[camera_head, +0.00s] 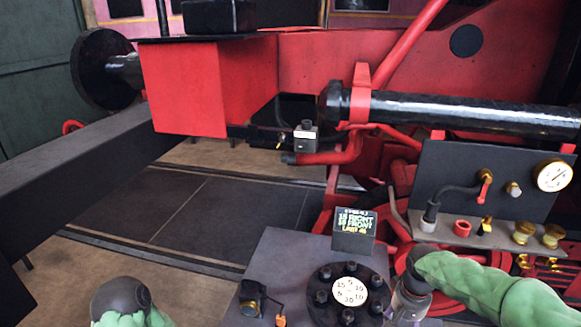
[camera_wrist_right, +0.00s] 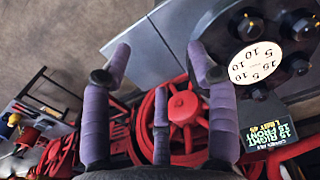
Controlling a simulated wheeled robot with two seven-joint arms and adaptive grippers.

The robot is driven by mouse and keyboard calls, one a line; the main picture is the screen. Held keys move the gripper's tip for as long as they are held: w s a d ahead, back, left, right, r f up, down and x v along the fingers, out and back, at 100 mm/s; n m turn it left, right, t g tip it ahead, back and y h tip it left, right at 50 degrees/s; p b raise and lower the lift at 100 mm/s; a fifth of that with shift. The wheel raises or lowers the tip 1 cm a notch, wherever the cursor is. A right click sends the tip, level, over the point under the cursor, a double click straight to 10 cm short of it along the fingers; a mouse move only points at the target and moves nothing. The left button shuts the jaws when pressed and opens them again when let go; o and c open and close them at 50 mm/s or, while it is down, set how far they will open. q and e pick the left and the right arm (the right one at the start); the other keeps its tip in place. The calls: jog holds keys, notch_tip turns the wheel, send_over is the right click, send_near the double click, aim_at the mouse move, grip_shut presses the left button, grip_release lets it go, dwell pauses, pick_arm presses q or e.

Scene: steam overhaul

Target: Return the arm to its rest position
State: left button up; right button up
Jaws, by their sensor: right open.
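My right arm (camera_head: 480,285) comes in from the right in a green sleeve, its wrist bent down beside the dark round flange (camera_head: 348,295). My right gripper (camera_wrist_right: 159,62) shows purple fingers spread apart in the wrist view, with nothing between them. The flange, with its ring of bolts and white numbered dial (camera_wrist_right: 255,63), lies to the right of the fingers there.
A grey block (camera_head: 285,262) carries the flange and a small display (camera_head: 353,231). A dark panel (camera_head: 455,160) with a gauge (camera_head: 552,175), plugs and brass fittings stands at the right. A red wheel (camera_wrist_right: 182,112) lies beyond the fingers.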

jog(key=s+a+f+y+b, duration=0.1)
jog(key=a+f, duration=0.3)
jog(key=f, duration=0.3)
jog(key=s+a+f+n+y+b, duration=0.1)
jog(key=s+a+f, duration=0.1)
jog(key=a+f, duration=0.35)
jog(key=s+a+f+y+b, duration=0.1)
jog(key=a+f, duration=0.1)
jog(key=f, duration=0.7)
jog(key=s+a+f+b, duration=0.1)
jog(key=s+a+f, duration=0.2)
jog(key=s+f, duration=0.3)
jog(key=s+a+f+y+b, duration=0.1)
jog(key=s+a+f, duration=0.3)
jog(key=s+f, duration=0.3)
jog(key=shift+f+m+b, duration=0.3)
jog(key=shift+f+b, duration=0.05)
jog(key=shift+f, duration=0.35)
